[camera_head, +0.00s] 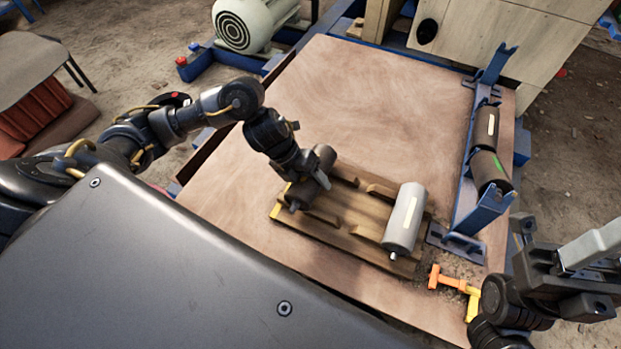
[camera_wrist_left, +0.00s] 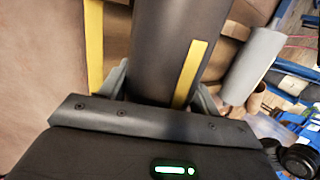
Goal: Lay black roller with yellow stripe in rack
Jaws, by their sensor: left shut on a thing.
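The black roller with yellow stripe (camera_wrist_left: 165,45) is between the fingers of my left gripper (camera_head: 307,178), which is shut on it. Its stripe shows in the left wrist view; in the head view the gripper covers its middle and its ends (camera_head: 323,155) stick out. It is over the left part of a wooden cradle (camera_head: 345,237); I cannot tell whether it touches the wood. The blue rack (camera_head: 464,205) stands at the table's right side. My right gripper (camera_head: 592,262) is at the lower right, away from the rollers; its jaw opening is unclear.
A grey roller (camera_head: 408,205) with a pale stripe lies on the cradle's right part. The rack holds a white-striped dark roller (camera_head: 477,132) and a green-striped one (camera_head: 484,166). An orange and yellow tool (camera_head: 455,284) lies near the rack's front. The table's (camera_head: 370,100) back is clear.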

